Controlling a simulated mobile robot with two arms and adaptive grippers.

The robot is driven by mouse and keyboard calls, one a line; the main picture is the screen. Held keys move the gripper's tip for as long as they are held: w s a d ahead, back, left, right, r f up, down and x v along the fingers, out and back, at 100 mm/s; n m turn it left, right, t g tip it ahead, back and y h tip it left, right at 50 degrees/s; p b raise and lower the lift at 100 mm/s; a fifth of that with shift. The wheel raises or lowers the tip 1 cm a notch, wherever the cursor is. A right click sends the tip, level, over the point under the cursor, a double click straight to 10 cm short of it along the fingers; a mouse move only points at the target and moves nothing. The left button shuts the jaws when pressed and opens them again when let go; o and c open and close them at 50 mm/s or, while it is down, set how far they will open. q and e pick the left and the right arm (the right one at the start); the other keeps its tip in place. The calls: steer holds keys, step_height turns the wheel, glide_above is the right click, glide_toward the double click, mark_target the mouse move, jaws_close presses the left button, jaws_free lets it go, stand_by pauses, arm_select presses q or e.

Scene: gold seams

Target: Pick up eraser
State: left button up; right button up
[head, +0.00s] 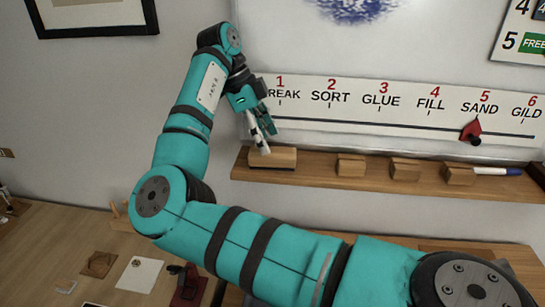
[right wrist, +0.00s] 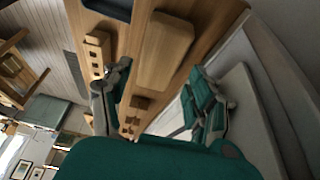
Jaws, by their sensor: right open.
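The eraser (head: 277,158) looks like a wooden block with rounded edges. It lies at the left end of the wooden ledge under the whiteboard in the head view. In the right wrist view the eraser (right wrist: 165,52) shows at the upper middle, ahead of and between the finger lines. My right gripper (head: 261,138) is open and points down at the eraser from above, close to it. In the right wrist view the open fingers of the right gripper (right wrist: 161,75) stand apart with nothing held. Whether a finger touches the eraser I cannot tell. My left gripper is out of view.
Several smaller wooden blocks (head: 350,165) stand along the ledge (head: 318,176) to the right. A marker (head: 494,171) with a blue end lies farther right. The whiteboard and its numbered strip (head: 400,128) rise behind the ledge. Cards (head: 140,274) lie on the table at lower left.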

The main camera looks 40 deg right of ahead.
mark_target(272, 151)
steer(key=p+x, duration=0.1)
steer(key=x, duration=0.3)
steer(key=shift+s, duration=0.1)
steer(key=shift+s+d+f, duration=0.1)
steer(key=shift+f, duration=0.4)
steer(key=shift+c, duration=0.2)
steer(key=c, duration=0.9)
